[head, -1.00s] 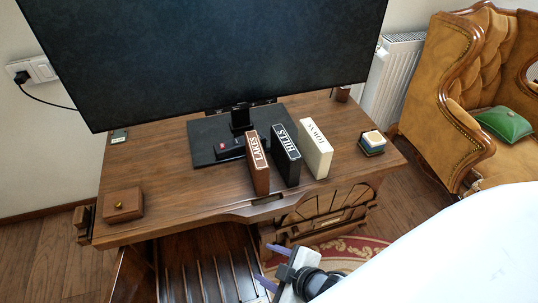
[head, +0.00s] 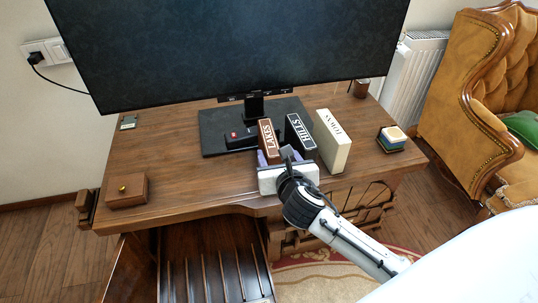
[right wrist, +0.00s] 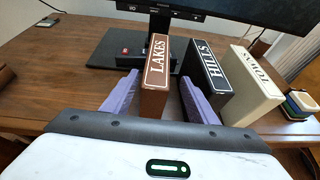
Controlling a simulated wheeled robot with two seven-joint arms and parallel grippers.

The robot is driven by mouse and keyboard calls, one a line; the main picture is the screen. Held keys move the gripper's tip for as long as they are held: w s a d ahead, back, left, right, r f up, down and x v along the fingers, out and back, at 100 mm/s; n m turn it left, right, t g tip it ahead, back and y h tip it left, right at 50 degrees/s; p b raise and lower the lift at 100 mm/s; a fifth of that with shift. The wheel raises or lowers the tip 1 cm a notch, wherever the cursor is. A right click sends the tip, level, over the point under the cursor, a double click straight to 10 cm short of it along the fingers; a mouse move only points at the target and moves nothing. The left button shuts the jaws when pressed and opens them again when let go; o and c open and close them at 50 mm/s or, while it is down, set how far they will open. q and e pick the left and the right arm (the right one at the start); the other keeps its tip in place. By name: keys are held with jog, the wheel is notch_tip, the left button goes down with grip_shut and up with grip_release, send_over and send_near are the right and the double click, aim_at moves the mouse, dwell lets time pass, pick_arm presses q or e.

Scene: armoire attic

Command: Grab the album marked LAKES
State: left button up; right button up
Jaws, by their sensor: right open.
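The brown album marked LAKES (head: 267,137) stands upright on the desk, its spine label facing up and toward me. In the right wrist view the LAKES album (right wrist: 155,77) stands between the two purple fingers of my right gripper (right wrist: 157,98). The fingers are open, one on each side of it, with a gap visible on the left. In the head view my right gripper (head: 277,158) is at the desk's front edge and hides the album's lower part. The black HILLS album (head: 299,133) stands just right of it, close to the right finger. My left gripper is not in view.
The cream TOWNS album (head: 333,142) stands right of HILLS. A large monitor (head: 230,45) overhangs the desk (head: 170,160) behind the albums, on a black base (head: 215,135). A stack of coasters (head: 391,138) is at right, a wooden box (head: 127,190) at left.

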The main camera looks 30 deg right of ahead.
jog(key=shift+x, duration=0.95)
jog(key=x, duration=0.1)
jog(key=b+x, duration=0.1)
jog(key=x, duration=0.2)
jog(key=shift+w+a+b, duration=0.3)
jog(key=shift+a+b, duration=0.05)
jog(key=shift+b, duration=0.05)
jog(key=shift+w+d+f, duration=0.1)
jog(key=shift+w+d, duration=0.05)
jog(key=shift+w, duration=0.3)
jog(key=shift+c, duration=1)
jog(key=c, duration=1.1)
grip_shut()
